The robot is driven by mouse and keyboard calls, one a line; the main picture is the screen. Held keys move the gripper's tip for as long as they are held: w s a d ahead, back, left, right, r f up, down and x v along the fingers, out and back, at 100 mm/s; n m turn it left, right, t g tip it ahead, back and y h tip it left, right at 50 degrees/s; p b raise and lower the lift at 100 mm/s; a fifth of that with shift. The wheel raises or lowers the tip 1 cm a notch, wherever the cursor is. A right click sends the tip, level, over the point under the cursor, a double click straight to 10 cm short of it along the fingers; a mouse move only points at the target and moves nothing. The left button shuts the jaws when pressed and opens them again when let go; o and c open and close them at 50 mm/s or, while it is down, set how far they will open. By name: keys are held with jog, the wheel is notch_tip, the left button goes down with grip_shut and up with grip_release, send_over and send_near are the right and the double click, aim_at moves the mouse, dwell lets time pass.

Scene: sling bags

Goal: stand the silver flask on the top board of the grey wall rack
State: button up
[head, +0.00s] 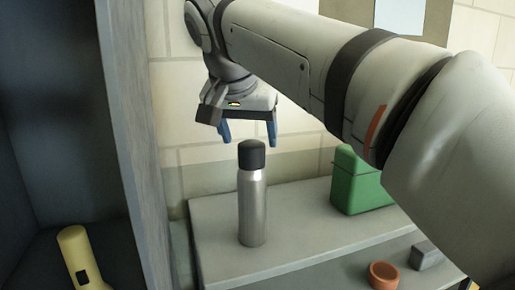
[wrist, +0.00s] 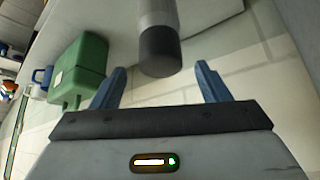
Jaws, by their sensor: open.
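The silver flask (head: 253,207) with a black cap stands upright on the top board of the grey rack (head: 310,225) in the head view. In the wrist view the flask (wrist: 159,12) shows its capped end towards me, between and beyond my fingertips. My gripper (head: 247,138), with blue fingers, is open and empty just above the cap in the head view. In the wrist view my gripper (wrist: 161,80) has its fingers apart, with nothing between them. The flask's base rests on the board and looks clear of my fingers.
A green box (head: 358,182) stands on the top board right of the flask. An orange bowl (head: 383,275) and a grey block (head: 425,256) sit lower at the right. A tall grey panel (head: 135,150) rises at left, with a yellow torch (head: 78,258) beyond it.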

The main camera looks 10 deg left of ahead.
jog(key=v, duration=0.6)
jog(key=shift+r, duration=0.1)
